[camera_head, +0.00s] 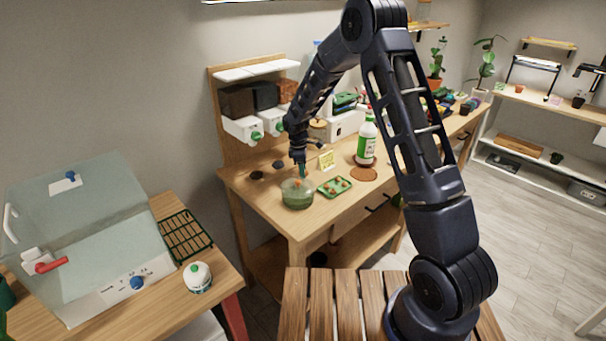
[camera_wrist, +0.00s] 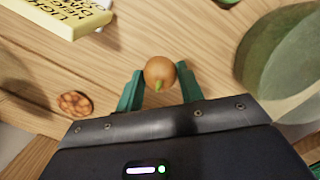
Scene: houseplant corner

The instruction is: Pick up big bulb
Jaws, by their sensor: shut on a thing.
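The big bulb (camera_wrist: 160,72) is round and orange-brown with a short green sprout. In the wrist view it sits between the teal fingertips of my gripper (camera_wrist: 160,88), which is shut on it. In the head view my gripper (camera_head: 301,172) is low over the wooden bench, just behind the glass bowl (camera_head: 297,194); the bulb is too small to make out there. Whether it still touches the bench I cannot tell. The bowl also shows at the right of the wrist view (camera_wrist: 255,75).
A green tray with small orange-brown items (camera_head: 334,187) lies right of the bowl. A yellow card (camera_head: 325,161) stands behind it. A white-green bottle (camera_head: 367,138) and a brown round mat (camera_head: 363,174) are farther right. A small reddish-brown lump (camera_wrist: 75,103) lies left of my fingers.

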